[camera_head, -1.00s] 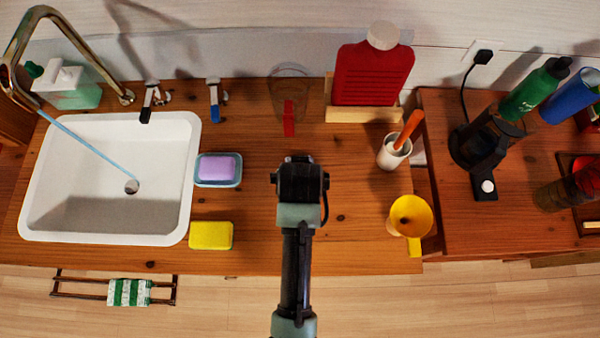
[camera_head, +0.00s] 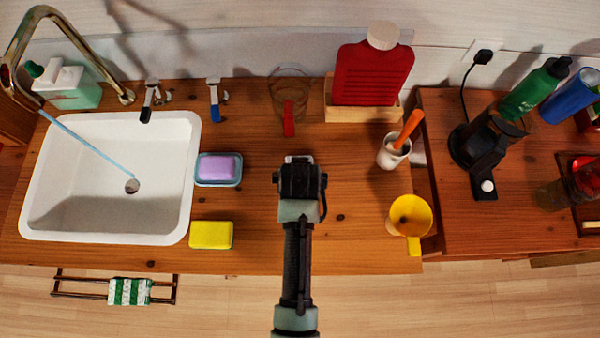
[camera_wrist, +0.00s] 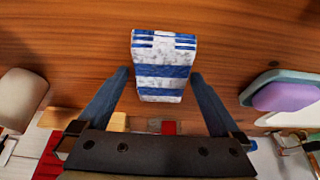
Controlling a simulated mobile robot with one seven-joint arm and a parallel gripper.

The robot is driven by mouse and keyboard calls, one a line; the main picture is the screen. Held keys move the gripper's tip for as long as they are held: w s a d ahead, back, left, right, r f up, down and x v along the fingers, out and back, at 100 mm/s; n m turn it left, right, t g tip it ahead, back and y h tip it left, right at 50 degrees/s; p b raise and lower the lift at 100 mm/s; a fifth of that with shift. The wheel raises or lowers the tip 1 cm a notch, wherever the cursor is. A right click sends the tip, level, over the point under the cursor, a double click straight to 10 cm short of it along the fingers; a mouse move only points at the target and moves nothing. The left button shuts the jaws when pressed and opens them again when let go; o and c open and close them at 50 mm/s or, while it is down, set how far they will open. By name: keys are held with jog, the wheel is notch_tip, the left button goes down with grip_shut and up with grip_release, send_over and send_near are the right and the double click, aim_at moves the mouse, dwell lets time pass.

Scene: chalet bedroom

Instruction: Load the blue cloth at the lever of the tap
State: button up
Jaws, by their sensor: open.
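The blue-and-white striped cloth (camera_wrist: 163,70) lies folded on the wooden counter in the wrist view. My gripper (camera_wrist: 161,74) is open, with one finger at each side of the cloth's lower half; no firm contact shows. In the head view my gripper (camera_head: 300,162) is over the middle of the counter and hides most of the cloth. Left of it at the back are a tap lever with a dark tip (camera_head: 148,102) and one with a blue tip (camera_head: 214,101). The brass spout (camera_head: 75,40) arches over the sink, with a blue stream running to the drain.
The white sink (camera_head: 105,210) is at left. A soap dish (camera_head: 218,182) with purple soap and a yellow sponge (camera_head: 211,235) lie between it and my arm. A glass (camera_head: 290,90), red board (camera_head: 372,75), mortar (camera_head: 392,153) and yellow cup (camera_head: 410,215) stand behind and right.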

jog(key=c, duration=1.3)
